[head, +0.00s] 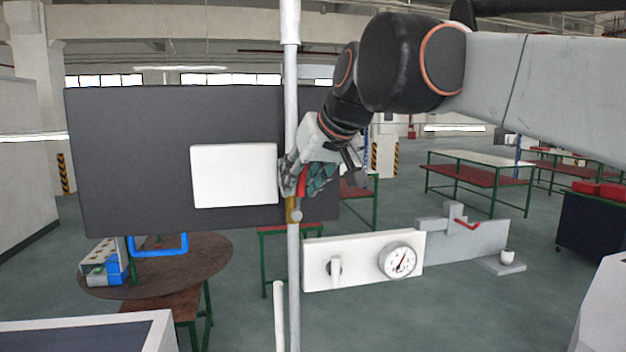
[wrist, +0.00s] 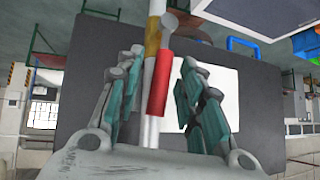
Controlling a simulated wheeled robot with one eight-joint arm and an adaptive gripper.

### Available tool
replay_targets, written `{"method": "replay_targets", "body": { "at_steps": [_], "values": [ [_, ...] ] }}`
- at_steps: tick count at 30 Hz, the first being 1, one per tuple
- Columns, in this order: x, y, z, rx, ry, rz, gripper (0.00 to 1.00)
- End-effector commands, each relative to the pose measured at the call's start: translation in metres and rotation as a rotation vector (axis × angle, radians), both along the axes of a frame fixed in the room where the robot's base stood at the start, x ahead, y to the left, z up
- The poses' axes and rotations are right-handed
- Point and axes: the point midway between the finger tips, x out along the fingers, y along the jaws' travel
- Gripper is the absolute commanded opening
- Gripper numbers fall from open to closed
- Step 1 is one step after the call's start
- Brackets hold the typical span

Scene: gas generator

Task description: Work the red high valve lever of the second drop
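A pale vertical pipe (head: 291,90) runs down the middle of the head view. On it sits a brass valve body (head: 292,210), which also shows in the wrist view (wrist: 153,38). A red lever (wrist: 158,85) extends from the valve area toward my palm; part of it shows in the head view (head: 307,187). My gripper (head: 306,178) is at the pipe just above the brass body. In the wrist view my gripper (wrist: 162,62) has its teal-padded fingers on either side of the lever, with a gap visible on each side. Contact cannot be confirmed.
A dark panel with a white plate (head: 235,176) stands behind the pipe. A white board with a gauge (head: 397,261) and a grey panel with another red lever (head: 466,224) are lower right. A round brown table (head: 205,262) is lower left.

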Motion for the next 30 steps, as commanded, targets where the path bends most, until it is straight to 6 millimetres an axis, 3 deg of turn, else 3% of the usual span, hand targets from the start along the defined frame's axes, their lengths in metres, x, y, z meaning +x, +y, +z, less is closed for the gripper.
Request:
{"method": "replay_targets", "body": {
  "at_steps": [5,19,30],
  "values": [
    [-0.009,-0.006,0.01,0.001,0.0,-0.001,0.35],
    [-0.062,-0.041,0.07,0.001,0.0,-0.001,0.35],
    [-0.073,-0.048,0.082,0.0,0.0,0.0,0.35]
  ]
}}
